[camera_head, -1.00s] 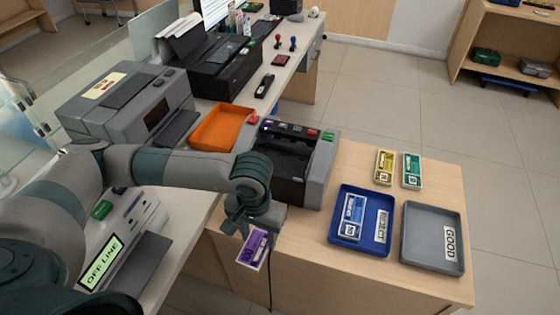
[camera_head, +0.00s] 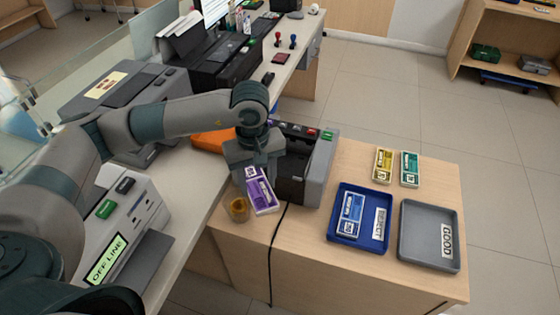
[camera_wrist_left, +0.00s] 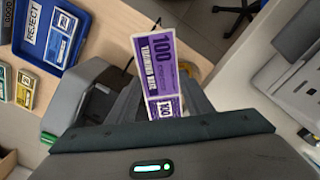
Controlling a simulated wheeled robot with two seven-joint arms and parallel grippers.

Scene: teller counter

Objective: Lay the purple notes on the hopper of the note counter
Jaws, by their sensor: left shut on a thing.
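My left gripper (camera_head: 256,172) is shut on the purple notes (camera_head: 263,197), which hang tilted from its fingers. The notes also show in the left wrist view (camera_wrist_left: 160,62), their near end between the fingers. The note counter (camera_head: 321,168), dark with grey sides and coloured buttons on top, stands just right of the gripper. In the head view the gripper and notes overlap its left front, so part of its hopper area is hidden. I cannot tell whether the notes touch it. Its grey side seems to show in the left wrist view (camera_wrist_left: 70,97). My right gripper is out of view.
A blue REJECT tray (camera_head: 377,245) holding blue notes and a grey GOOD tray (camera_head: 429,262) lie to the right. Yellow notes (camera_head: 383,165) and green notes (camera_head: 409,169) lie behind. An amber round item (camera_head: 239,209) and a black cable (camera_head: 271,262) are near the notes.

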